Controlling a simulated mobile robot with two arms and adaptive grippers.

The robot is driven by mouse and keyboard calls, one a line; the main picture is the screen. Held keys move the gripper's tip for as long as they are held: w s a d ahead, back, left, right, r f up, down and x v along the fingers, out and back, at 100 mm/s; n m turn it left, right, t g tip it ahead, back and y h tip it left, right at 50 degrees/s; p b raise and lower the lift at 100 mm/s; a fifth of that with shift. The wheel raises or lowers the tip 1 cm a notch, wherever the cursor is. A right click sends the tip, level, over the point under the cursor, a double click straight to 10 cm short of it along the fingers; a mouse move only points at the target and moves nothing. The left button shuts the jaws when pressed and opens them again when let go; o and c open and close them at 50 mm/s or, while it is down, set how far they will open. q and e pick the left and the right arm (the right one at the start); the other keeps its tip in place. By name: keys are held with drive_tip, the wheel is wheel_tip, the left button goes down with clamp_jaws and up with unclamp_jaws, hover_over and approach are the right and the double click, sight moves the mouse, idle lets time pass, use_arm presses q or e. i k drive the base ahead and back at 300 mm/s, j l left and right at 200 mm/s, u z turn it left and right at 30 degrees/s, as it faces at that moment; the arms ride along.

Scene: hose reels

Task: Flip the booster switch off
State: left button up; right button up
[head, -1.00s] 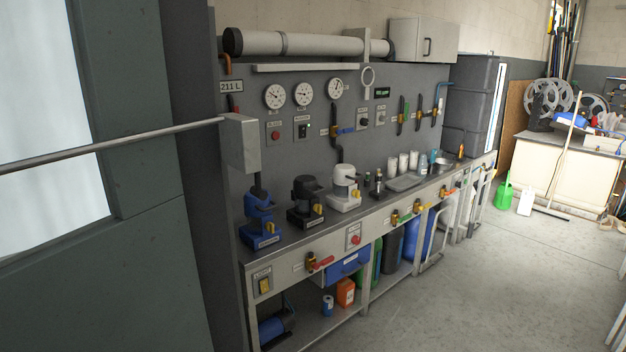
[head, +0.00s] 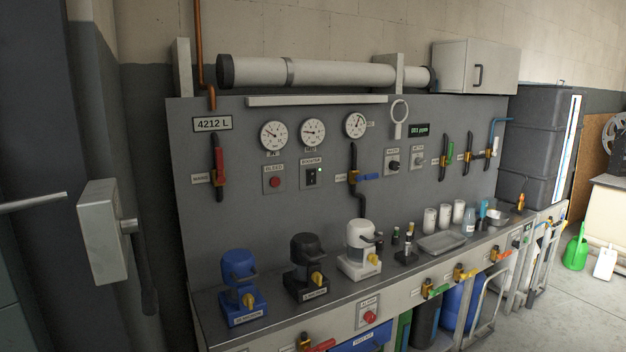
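The booster switch (head: 312,176) is a dark rocker on a small light plate on the grey wall panel (head: 240,225). A small green light shows at its upper right. It sits below the middle gauge (head: 313,133), to the right of the red button on the bleed plate (head: 274,181). Whether the rocker is up or down is too small to tell. Neither of my grippers shows in the head view.
A bench (head: 255,338) below the panel carries a blue pump (head: 239,283), a black pump (head: 309,262) and a white pump (head: 361,245). A grey box with a metal bar (head: 102,240) stands at the left. Open floor (head: 540,315) lies at the right.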

sight(312, 175)
drive_tip(key=i+l, duration=0.35)
drive_tip(key=i, duration=0.15)
drive_tip(key=i+l+z, duration=0.1)
drive_tip(key=i+l, duration=0.2)
drive_tip(key=i, duration=0.15)
drive_tip(key=i+l, duration=0.3)
drive_tip(key=i, duration=0.2)
